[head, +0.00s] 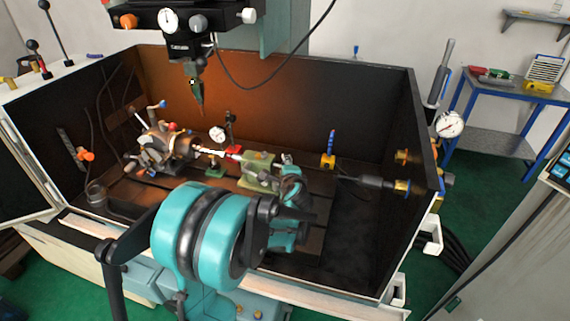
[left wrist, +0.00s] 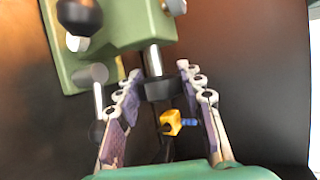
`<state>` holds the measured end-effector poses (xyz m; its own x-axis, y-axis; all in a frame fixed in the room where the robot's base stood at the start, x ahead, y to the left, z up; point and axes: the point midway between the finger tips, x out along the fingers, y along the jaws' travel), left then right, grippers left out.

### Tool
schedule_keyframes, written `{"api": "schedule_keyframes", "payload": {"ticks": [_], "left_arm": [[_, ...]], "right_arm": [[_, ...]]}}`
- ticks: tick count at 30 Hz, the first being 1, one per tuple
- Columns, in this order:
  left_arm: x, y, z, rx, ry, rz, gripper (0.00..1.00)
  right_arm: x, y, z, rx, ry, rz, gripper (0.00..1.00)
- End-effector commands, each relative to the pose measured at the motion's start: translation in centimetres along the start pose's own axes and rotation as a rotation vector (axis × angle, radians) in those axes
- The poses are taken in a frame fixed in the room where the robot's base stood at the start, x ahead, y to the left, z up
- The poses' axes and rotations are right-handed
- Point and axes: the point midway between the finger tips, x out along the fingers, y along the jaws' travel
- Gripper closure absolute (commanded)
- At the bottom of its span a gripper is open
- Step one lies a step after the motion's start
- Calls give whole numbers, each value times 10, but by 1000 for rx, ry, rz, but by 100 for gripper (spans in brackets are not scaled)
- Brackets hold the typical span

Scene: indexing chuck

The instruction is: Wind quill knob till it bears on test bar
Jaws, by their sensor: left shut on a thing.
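The green tailstock (head: 258,170) stands on the machine bed and also shows in the left wrist view (left wrist: 125,25). A bright quill shaft runs out of it to the dark quill knob (left wrist: 160,89). My left gripper (left wrist: 158,76) has its fingers on both sides of this knob and is shut on it. In the head view my left arm hides the knob. The test bar (head: 228,154) lies between the indexing chuck (head: 155,148) and the tailstock. Whether the quill tip touches the bar is too small to tell. My right gripper is not in view.
A dial gauge (head: 217,133) on a stand is near the bar. A spindle with a pointed tool (head: 197,92) hangs above. A yellow block with a blue handle (head: 328,161) stands right of the tailstock. Dark enclosure walls (head: 300,95) surround the bed; its right floor is mostly clear.

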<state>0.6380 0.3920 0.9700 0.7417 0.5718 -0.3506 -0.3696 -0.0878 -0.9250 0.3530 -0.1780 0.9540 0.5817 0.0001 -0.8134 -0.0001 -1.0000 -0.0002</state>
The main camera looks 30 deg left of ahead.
Motion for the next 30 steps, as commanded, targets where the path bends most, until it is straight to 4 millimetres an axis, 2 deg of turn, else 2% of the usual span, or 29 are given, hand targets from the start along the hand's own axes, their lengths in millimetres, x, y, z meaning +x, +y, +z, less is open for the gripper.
{"api": "schedule_keyframes", "payload": {"ticks": [1, 12, 30], "left_arm": [[-2, -4, 1, 9, -1, 32, 91], [-2, -5, 0, 138, 1, 340, 91], [0, -2, 0, 357, 2, 866, 91]], "right_arm": [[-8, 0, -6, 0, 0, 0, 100], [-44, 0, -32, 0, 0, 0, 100], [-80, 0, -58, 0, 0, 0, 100]]}}
